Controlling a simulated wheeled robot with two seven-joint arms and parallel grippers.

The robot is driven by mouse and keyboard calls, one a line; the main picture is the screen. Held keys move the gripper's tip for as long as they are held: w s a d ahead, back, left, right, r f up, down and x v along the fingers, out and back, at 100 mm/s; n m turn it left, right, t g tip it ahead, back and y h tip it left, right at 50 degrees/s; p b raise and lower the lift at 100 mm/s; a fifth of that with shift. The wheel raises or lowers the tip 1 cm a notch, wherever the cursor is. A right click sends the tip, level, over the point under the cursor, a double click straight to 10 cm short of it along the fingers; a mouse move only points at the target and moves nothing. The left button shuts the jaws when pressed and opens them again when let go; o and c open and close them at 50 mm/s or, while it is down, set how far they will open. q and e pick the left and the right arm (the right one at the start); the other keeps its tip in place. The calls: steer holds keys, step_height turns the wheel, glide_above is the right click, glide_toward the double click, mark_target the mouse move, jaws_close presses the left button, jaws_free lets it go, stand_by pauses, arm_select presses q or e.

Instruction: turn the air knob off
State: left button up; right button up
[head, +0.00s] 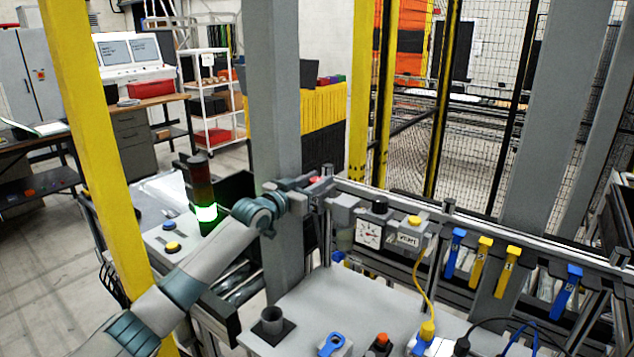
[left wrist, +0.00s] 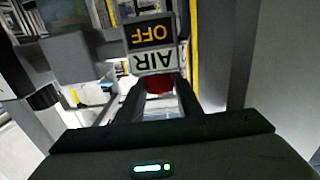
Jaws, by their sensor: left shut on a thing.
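The red air knob (left wrist: 159,84) shows in the left wrist view between the two dark fingers of my left gripper (left wrist: 158,100). The fingers are shut on it and hide its sides. A sign (left wrist: 152,46) reading OFF and AIR, upside down, is just beyond the knob. In the head view my left arm reaches from the lower left to the rail, and my left gripper (head: 308,186) is at its left end. A bit of red shows at the fingertips there. The knob's exact turn angle cannot be told. My right gripper is not in view.
A pressure gauge (head: 369,234) and a small display (head: 409,239) hang on the rail right of my gripper. Blue and yellow handles (head: 480,262) hang farther right. A grey post (head: 273,120) stands close behind my left arm. A lit signal tower (head: 204,200) stands left.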

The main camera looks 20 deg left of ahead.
arm_select(q)
steer(key=o, duration=0.8)
steer(key=shift+s+a, duration=0.1)
steer(key=shift+s, duration=0.05)
steer(key=shift+s+a+f+b, duration=0.15)
steer(key=shift+s+b, duration=0.15)
steer(key=shift+s, duration=0.15)
steer(key=shift+b+v, duration=3.1)
steer(key=shift+v, duration=5.05)
